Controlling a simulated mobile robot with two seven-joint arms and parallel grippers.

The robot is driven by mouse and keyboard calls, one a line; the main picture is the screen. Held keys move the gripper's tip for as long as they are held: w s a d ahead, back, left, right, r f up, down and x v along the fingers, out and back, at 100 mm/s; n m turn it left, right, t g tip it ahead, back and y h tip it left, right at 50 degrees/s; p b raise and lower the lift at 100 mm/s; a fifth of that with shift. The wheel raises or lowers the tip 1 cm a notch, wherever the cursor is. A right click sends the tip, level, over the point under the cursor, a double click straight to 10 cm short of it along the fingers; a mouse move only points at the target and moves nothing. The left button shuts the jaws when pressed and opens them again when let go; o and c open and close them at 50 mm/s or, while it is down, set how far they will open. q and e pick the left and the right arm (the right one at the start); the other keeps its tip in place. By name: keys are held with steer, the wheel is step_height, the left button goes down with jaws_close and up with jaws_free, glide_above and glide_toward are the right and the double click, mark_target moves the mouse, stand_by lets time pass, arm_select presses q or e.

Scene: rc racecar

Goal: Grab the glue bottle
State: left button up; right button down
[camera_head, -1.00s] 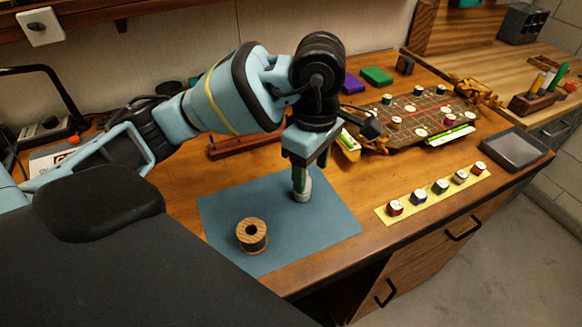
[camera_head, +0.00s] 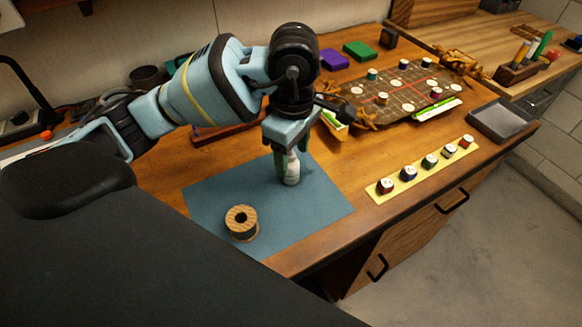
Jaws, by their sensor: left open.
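The glue bottle (camera_head: 292,169) is a small white bottle standing upright on the blue mat (camera_head: 315,205). My left gripper (camera_head: 283,160) points down over it, with a finger beside the bottle on its left. The gripper is open, and its body hides the top of the bottle. I cannot tell whether the fingers touch it. My right gripper is not in view.
A wooden spool (camera_head: 242,222) stands on the mat, front left of the bottle. A yellow strip (camera_head: 418,172) with several small jars lies to the right. A grey tray (camera_head: 502,120) sits at the table's right end. A board (camera_head: 400,92) with several pieces lies behind.

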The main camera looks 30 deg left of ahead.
mark_target(292, 155)
arm_select(q)
steer(key=shift+w+a+f, duration=0.15)
steer(key=shift+f, duration=1)
steer(key=shift+w+a+f, duration=0.1)
steer(key=shift+w+f, duration=0.05)
steer(key=shift+f, duration=1)
steer(key=c, duration=1)
steer(key=shift+c, duration=0.3)
steer(key=shift+r, duration=0.15)
step_height(292, 155, up, 10)
steer(key=shift+f+p, duration=0.1)
steer(key=shift+p, duration=0.25)
